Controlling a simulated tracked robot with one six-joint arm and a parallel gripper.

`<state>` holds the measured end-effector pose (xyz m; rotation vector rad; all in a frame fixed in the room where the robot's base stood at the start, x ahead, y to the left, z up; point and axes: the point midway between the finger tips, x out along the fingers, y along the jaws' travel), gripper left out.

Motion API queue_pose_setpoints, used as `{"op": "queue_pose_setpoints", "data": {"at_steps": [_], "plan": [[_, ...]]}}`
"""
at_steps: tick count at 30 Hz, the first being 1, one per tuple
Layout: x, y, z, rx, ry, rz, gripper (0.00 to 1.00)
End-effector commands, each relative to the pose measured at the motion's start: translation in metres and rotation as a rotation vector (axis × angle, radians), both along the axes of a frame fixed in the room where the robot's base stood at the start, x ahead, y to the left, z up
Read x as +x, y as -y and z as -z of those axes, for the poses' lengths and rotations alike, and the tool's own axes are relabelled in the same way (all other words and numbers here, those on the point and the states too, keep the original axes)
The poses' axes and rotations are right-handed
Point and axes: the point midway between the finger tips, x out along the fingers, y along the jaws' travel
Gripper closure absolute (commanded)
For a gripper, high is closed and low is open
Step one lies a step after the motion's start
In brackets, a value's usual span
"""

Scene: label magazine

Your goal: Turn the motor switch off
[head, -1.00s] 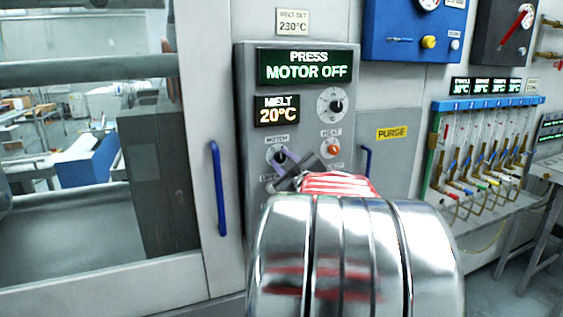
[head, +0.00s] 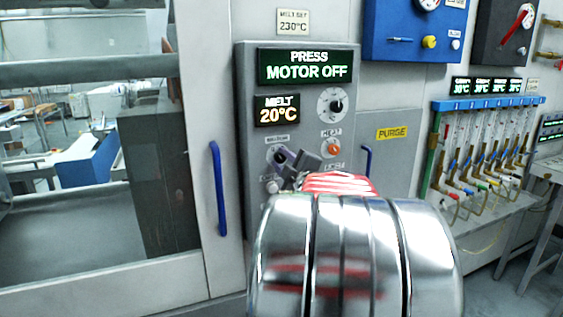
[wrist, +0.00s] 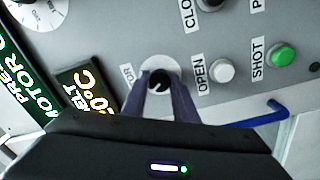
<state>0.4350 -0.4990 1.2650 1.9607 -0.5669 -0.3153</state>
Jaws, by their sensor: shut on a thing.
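The motor switch (wrist: 159,78), a round dial with a dark knob, is on the grey control panel (head: 350,75). In the wrist view my gripper (wrist: 164,92) has its two purple-grey fingers closed around the knob, one on each side. In the head view my gripper (head: 281,158) reaches the panel at the motor switch, and the fingers and wrist partly cover the dial. The upper display (head: 305,66) reads PRESS MOTOR OFF in green-white letters. The knob's exact pointing direction is hard to tell.
Below the display are a MELT 20°C readout (head: 278,110), a dial (head: 332,105) and an orange heat knob (head: 332,148). The wrist view shows a white button (wrist: 222,70) labelled OPEN and a green SHOT button (wrist: 282,54). Blue handles (head: 218,188) stick out beside the panel.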

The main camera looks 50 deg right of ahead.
Motion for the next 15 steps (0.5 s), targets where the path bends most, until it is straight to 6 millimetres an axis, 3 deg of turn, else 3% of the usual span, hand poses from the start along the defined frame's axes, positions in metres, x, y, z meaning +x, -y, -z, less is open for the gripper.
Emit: {"op": "queue_pose_setpoints", "data": {"at_steps": [5,6,15], "plan": [[0.0036,-0.0039,0.001,-0.001,-0.002,-0.012,0.96],[0.0035,-0.0039,0.0011,-0.001,-0.002,-0.012,0.72],[0.0013,-0.0015,0.0009,0.001,-0.001,-0.004,0.55]]}}
